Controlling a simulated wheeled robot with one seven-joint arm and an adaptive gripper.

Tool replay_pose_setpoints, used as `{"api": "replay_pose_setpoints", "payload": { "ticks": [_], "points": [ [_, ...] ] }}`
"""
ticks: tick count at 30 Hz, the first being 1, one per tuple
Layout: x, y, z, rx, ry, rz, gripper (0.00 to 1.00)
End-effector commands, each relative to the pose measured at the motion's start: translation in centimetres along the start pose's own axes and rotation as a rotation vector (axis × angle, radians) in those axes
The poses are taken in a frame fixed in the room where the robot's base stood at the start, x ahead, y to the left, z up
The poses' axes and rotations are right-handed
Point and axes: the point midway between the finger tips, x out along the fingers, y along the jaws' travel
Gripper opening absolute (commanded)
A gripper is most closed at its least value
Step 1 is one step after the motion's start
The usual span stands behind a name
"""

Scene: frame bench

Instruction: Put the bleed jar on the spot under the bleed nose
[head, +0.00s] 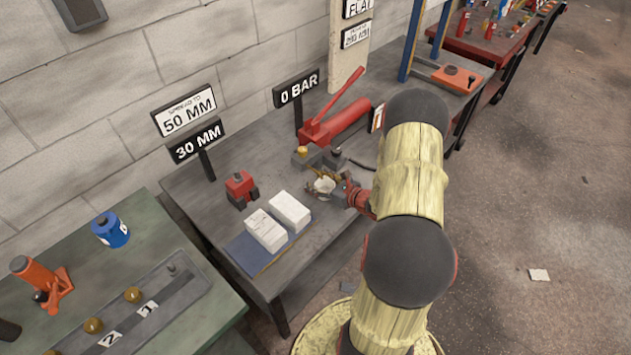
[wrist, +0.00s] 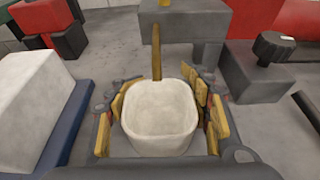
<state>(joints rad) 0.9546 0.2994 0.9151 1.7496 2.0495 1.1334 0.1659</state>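The bleed jar (wrist: 160,122) is a small white square-rimmed cup, upright, with an empty inside. It also shows in the head view (head: 323,187), low over the grey bench. My gripper (wrist: 160,95) has its yellow-padded fingers on the jar's left and right sides, and they look closed against it. The bleed nose (wrist: 156,50) is a thin brass tube that comes from the grey block and ends at the jar's far rim in the wrist view. The spot under it is hidden by the jar. I cannot tell whether the jar's base touches the bench.
The grey valve block (wrist: 180,28) stands just behind the jar, with a black knob (wrist: 274,45) at right. White blocks (head: 266,231) on a blue mat (head: 246,250) lie to the left. A red pump (head: 337,122) and a red spreader (head: 241,189) are farther back.

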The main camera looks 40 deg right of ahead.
Motion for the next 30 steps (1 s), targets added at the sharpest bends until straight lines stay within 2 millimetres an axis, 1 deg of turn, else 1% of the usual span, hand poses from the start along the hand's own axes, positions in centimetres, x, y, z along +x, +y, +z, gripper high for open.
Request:
{"api": "replay_pose_setpoints", "payload": {
  "ticks": [1,7,15,18,20,23,30],
  "points": [
    [0.0,0.0,0.0,0.0,0.0,0.0,0.52],
    [0.0,0.0,0.0,0.0,0.0,0.0,0.63],
    [0.0,0.0,0.1,0.0,0.0,0.0,0.63],
    [-0.2,0.0,0.5,-0.001,0.0,0.0,0.63],
    [-0.8,-0.1,0.4,0.001,0.0,-0.002,0.63],
    [-2.5,-0.2,0.5,0.001,0.0,-0.004,0.63],
    [-7.7,-0.2,0.5,0.003,0.0,-0.005,0.63]
  ]
}}
